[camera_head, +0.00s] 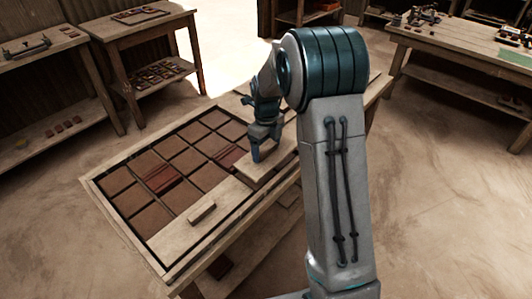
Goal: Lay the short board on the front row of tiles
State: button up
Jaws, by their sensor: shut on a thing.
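The tiles (185,160) are brown squares in rows inside a wooden tray (103,183) on the table in front of me. Two of them are darker red with stripes. My gripper (264,156) points down at the tray's right part. It is shut on a pale board (250,172), which looks flat and lies over or just above the near right tiles; I cannot tell whether it touches them. A pale strip with a small wooden block (202,213) on it runs along the tray's near side, left of the gripper. My arm hides part of the tray's right end.
A side table (140,22) with a lower shelf of small tiles stands at the back left, beside another bench (40,60). A workbench (470,55) with tools stands at the back right. The floor to the right is clear.

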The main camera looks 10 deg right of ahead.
aim_at(267, 156)
notch_tip(267, 156, down, 3)
dwell(0.3)
jog(key=shift+f, duration=0.45)
jog(key=o, duration=1.1)
